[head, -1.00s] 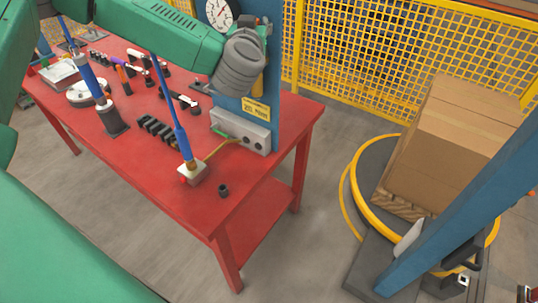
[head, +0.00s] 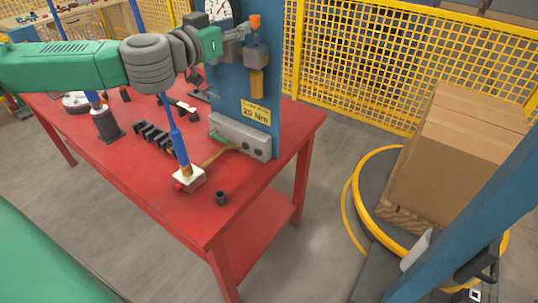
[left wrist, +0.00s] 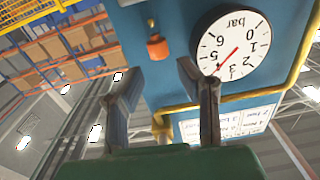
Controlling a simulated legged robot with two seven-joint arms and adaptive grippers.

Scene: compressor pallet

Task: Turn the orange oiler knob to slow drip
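The orange oiler knob (head: 255,20) sits on top of the grey oiler body (head: 256,53), with a yellow bowl (head: 258,82) below, on the blue panel. My left gripper (head: 243,30) reaches in from the left, close beside the knob in the head view; I cannot tell whether it touches. In the left wrist view, which is upside down, its two fingers (left wrist: 150,82) stand apart with nothing between them. An orange cylinder (left wrist: 157,47), apparently the knob, is beyond the fingertips. My right gripper is not in view.
A pressure gauge (left wrist: 232,43) is near the fingers. The blue panel (head: 281,85) stands on the red table (head: 235,222), with a grey box (head: 240,136) at its foot. Blue-handled tools and a black socket (head: 221,198) stand below my arm. A yellow mesh fence (head: 350,65) is behind.

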